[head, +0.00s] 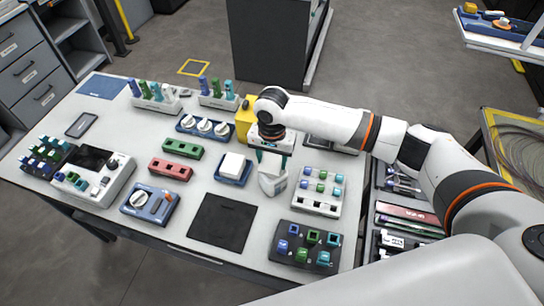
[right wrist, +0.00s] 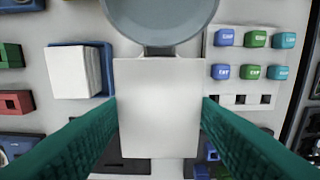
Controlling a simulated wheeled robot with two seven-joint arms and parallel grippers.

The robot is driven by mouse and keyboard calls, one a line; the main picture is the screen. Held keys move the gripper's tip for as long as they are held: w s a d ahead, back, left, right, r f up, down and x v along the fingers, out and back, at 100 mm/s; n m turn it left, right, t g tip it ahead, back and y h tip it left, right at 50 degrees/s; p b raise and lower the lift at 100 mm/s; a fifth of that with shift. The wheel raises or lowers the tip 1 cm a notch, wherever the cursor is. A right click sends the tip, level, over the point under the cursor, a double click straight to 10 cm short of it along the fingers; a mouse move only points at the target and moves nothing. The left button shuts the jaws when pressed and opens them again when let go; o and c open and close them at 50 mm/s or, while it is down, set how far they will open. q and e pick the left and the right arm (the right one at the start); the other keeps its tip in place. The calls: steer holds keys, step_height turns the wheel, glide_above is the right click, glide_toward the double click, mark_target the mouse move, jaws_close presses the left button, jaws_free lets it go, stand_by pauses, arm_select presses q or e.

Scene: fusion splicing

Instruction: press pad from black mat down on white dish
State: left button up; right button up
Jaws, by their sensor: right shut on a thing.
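My right gripper (head: 271,168) is in the middle of the table, pointing down, its teal fingers on both sides of a flat white piece. In the right wrist view the gripper (right wrist: 159,108) is shut on this white pad (right wrist: 158,105). A round pale grey dish (right wrist: 160,18) shows at the top edge, partly cut off, with a short neck reaching the pad's far edge. I cannot tell whether pad and dish touch. The black mat (head: 222,223) lies bare, nearer and left of the gripper. My left gripper is not in view.
A blue tray with a white block (head: 233,164) stands left of the gripper. A white button board (head: 318,190) is close on the right, a dark button board (head: 304,246) in front. A yellow box (head: 244,118) stands behind.

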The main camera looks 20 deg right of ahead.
steer(key=shift+f, duration=0.5)
stand_by(0.4)
step_height(320, 180, up, 6)
steer(key=p, duration=0.8)
steer(key=shift+r, duration=0.1)
stand_by(0.6)
